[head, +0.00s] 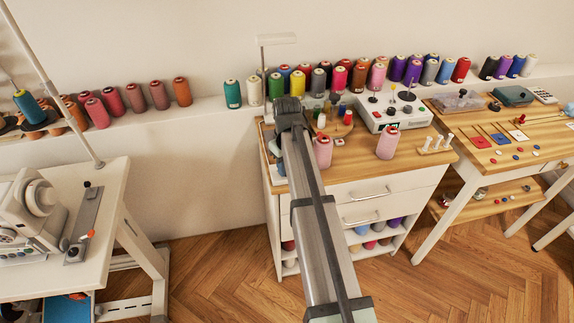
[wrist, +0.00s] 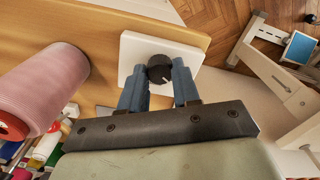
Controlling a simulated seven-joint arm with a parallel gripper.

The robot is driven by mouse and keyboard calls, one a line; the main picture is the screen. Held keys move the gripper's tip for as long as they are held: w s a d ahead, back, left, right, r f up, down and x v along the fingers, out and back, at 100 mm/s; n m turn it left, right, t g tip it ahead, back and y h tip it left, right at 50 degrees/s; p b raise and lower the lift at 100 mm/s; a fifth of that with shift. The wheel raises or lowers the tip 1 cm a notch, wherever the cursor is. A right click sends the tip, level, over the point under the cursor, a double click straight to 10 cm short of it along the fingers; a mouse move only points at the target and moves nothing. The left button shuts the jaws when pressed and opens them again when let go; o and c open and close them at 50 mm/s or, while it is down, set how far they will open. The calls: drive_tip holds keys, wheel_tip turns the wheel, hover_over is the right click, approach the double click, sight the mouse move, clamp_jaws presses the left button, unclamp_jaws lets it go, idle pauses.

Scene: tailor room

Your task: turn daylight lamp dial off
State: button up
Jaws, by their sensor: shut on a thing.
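The lamp dial (wrist: 160,69) is a round black knob with a pale pointer mark, on a white square base (wrist: 133,48) near the edge of the wooden worktop. My gripper (wrist: 157,76) has its blue fingers on either side of the dial, shut on it. A white lamp (head: 276,39) with a thin post and flat bar head rises behind the left end of the wooden worktop. I cannot tell whether it is lit.
A pink thread cone (wrist: 45,85) stands close to the left of my gripper. Another pink cone (head: 387,143) and a white machine with spindles (head: 394,112) stand on the same worktop. Many thread cones line the wall ledge behind. Floor (head: 220,275) shows left of the cabinet.

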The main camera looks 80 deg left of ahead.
idle(0.3)
drive_tip(key=o, duration=1.1)
drive_tip(key=shift+c, duration=0.2)
drive_tip(key=shift+r, duration=0.1)
wheel_tip(320, 180, up, 14)
